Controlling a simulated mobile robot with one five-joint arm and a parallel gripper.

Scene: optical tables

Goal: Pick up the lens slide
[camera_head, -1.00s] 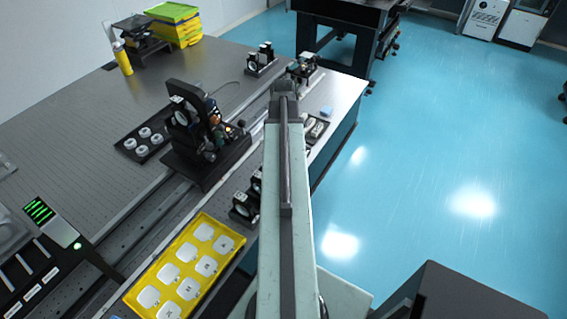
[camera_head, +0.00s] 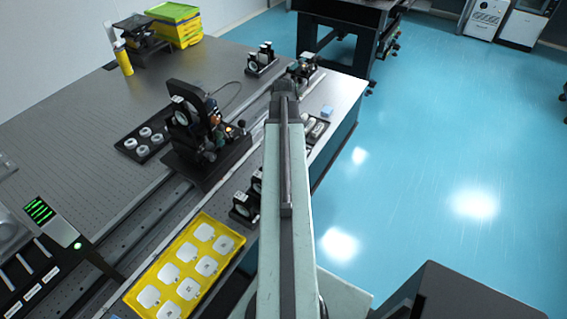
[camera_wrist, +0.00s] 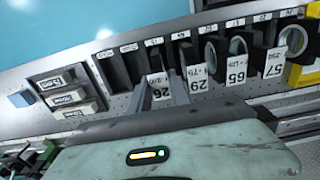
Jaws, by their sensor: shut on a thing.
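In the wrist view, a lens slide with a white label (camera_wrist: 159,84) reading about 26 stands upright in the row of the dark slotted rack (camera_wrist: 120,72). My gripper (camera_wrist: 158,79) reaches over the rack with one grey finger on each side of this label and is shut on the slide. The lens part of this slide is hidden or too dark to make out. In the head view my arm hides the gripper and the held slide.
Other slides, labelled 29 (camera_wrist: 197,85), 65 (camera_wrist: 236,70) and 57 (camera_wrist: 273,65), stand close to the right. A tray of labelled blocks (camera_wrist: 66,97) and a blue block (camera_wrist: 20,98) lie left. A yellow tray (camera_head: 237,238) and a black optic mount (camera_head: 190,125) stand on the table.

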